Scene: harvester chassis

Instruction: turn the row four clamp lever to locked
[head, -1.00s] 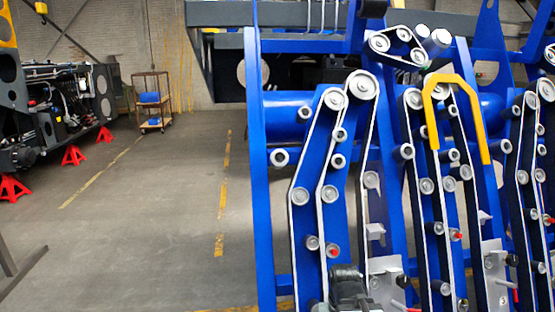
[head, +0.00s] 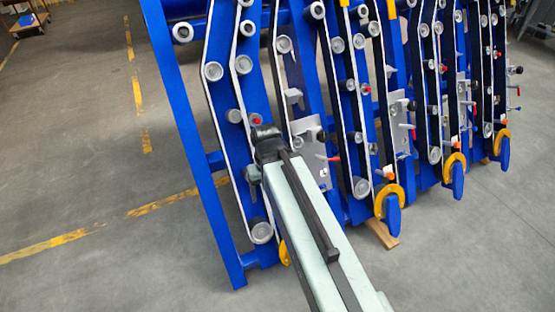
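Several red-tipped clamp levers stick out from grey plates between the belt rows of the blue harvester chassis (head: 185,140). The nearest lever (head: 328,158) points right from its plate (head: 308,150). Further right are a second lever (head: 407,126), a third lever (head: 466,115) and a small one at the far right (head: 514,108). No row numbers are readable, so I cannot tell which is row four. My gripper (head: 262,136) is at the dark end of my pale arm, in front of the leftmost rows and left of the nearest lever. Its fingers are not clear.
A wooden block (head: 382,233) lies on the floor beneath. The floor is clear at left, with yellow lines (head: 50,245), and at lower right. A cart (head: 28,20) stands far back left.

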